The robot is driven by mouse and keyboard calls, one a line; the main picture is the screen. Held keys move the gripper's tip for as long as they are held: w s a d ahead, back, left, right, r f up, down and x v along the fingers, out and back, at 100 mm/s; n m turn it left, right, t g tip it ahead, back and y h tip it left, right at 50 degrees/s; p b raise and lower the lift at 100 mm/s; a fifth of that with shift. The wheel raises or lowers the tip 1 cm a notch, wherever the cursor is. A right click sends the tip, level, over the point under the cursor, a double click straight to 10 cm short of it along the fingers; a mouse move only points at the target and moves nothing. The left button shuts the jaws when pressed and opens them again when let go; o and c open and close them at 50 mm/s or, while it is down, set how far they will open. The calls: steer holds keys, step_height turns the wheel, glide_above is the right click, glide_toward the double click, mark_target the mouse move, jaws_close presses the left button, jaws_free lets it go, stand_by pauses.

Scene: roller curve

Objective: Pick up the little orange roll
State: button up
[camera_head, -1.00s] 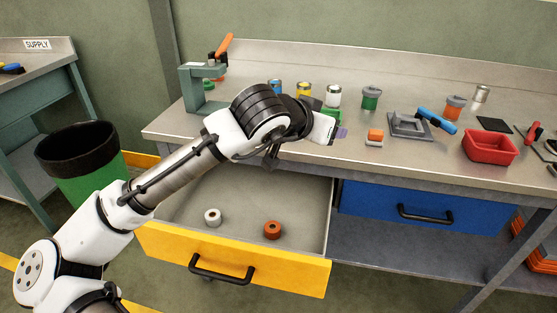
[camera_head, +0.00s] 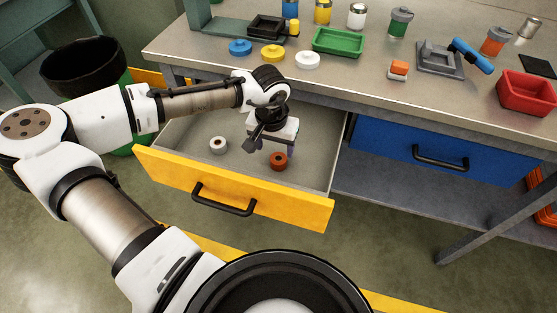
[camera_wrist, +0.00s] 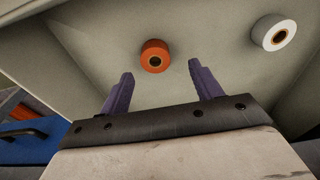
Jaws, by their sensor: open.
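The little orange roll (camera_head: 279,161) stands on the floor of the open yellow drawer (camera_head: 235,187), toward its right side, with its round hole facing up. In the wrist view the orange roll (camera_wrist: 155,57) shows just beyond the fingertips, between their lines. My gripper (camera_head: 275,147) is over the drawer, above and close to the roll in the head view. Its two purple fingers (camera_wrist: 160,77) are spread open with nothing between them. The fingers appear apart from the roll; the exact height gap is hard to tell.
A white roll (camera_head: 218,145) stands in the drawer to the left of the orange one; it also shows in the wrist view (camera_wrist: 273,33). The drawer walls surround both rolls. The workbench (camera_head: 355,72) overhangs the drawer's back. A closed blue drawer (camera_head: 430,150) is to the right.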

mark_target(278, 158)
steer(key=shift+w+d+f, duration=0.1)
steer(key=shift+d+f, duration=0.05)
steer(key=shift+f, duration=0.75)
steer(key=shift+w+d+f, duration=0.1)
steer(key=shift+d+f, duration=0.05)
steer(key=shift+f, duration=0.8)
steer(key=shift+w+d+f, duration=0.1)
steer(key=shift+d+f, duration=0.05)
steer(key=shift+f, duration=0.75)
steer(key=c, duration=1)
steer(key=shift+c, duration=0.2)
steer(key=shift+r, duration=0.2)
